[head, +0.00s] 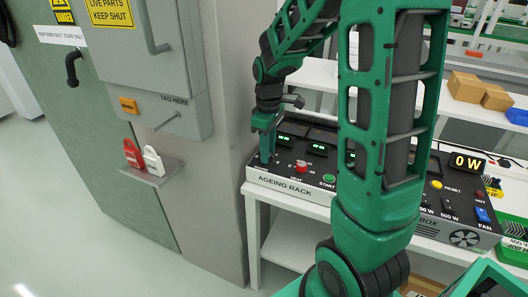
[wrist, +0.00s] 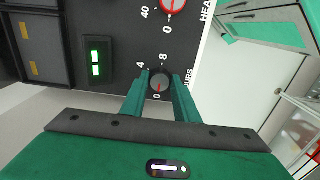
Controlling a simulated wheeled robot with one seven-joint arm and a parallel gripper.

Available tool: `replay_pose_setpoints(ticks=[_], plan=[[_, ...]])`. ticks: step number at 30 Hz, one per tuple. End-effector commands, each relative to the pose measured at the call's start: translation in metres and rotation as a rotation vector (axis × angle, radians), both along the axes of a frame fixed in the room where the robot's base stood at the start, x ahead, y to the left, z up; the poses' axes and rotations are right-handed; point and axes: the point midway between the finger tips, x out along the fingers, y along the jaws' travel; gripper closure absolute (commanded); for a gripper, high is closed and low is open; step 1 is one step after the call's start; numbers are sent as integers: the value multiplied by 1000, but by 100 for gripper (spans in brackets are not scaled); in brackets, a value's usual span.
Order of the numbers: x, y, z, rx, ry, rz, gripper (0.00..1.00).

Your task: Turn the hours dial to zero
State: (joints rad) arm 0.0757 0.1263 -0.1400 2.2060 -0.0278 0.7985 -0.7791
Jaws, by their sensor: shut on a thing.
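The hours dial (wrist: 159,83) is a small dark round knob on the black panel of the ageing rack (head: 285,186). In the wrist view it sits between my gripper's (wrist: 160,92) two green fingers, which are shut on its sides.
The red heat dial (wrist: 173,5) is close beside, also seen in the head view (head: 301,166). A green-lit display (wrist: 96,63) is near the hours dial. The green start button (head: 329,179) lies further right. A grey pillar (head: 222,120) stands close left of the rack.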

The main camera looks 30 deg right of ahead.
Motion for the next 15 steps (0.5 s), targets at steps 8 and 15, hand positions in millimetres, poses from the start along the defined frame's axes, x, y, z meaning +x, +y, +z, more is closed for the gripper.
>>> replay_pose_setpoints(ticks=[8, 15], plan=[[3, 1, 1, 0, -7, 18, 95], [3, 1, 1, 1, -8, 19, 68]])
